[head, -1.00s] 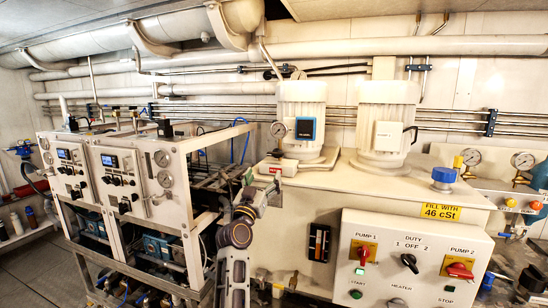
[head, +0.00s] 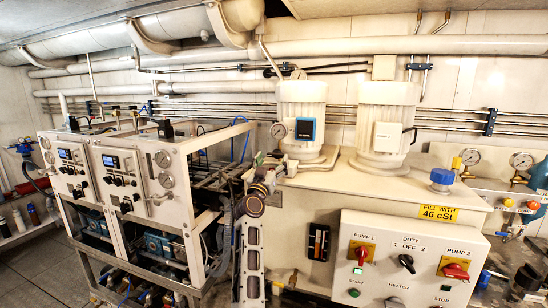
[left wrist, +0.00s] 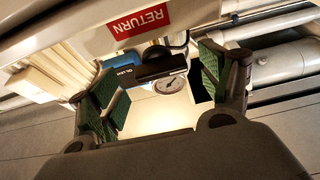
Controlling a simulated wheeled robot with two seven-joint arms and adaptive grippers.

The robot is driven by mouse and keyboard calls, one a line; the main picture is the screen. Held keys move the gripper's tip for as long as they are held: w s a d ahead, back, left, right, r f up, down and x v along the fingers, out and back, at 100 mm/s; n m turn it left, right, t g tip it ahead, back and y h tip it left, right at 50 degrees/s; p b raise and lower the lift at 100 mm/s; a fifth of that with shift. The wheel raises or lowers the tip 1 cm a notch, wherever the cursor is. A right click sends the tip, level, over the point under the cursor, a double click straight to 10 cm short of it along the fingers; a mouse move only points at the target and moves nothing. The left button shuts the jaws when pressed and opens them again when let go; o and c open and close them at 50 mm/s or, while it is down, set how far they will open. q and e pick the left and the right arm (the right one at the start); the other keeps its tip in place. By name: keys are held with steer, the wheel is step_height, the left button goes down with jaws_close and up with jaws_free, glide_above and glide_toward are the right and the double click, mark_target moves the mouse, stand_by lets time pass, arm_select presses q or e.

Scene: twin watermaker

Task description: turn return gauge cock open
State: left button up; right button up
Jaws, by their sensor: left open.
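The return gauge (head: 278,130) is a small round dial on the tank top, left of the first pump motor. It also shows in the left wrist view (left wrist: 172,86). A red RETURN label (left wrist: 141,25) sits on a pale block near the top of that view. A dark lever-like bar (left wrist: 160,66), perhaps the cock's handle, lies between the fingers; I cannot tell its exact position. My left gripper (left wrist: 158,82) is open, its green-padded fingers on either side of the bar with gaps. In the head view my left gripper (head: 264,168) is just below the gauge. My right gripper is not in view.
The instrument rack (head: 130,165) stands close to the left of my arm. The pump control box (head: 405,260) is at the lower right. Two white pump motors (head: 302,112) and (head: 388,115) stand on the tank. More gauges (head: 471,157) are at the far right.

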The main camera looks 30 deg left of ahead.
arm_select(q)
steer(key=shift+x, duration=0.9)
steer(key=shift+w+r, duration=0.1)
steer(key=shift+w, duration=0.05)
steer(key=c, duration=1)
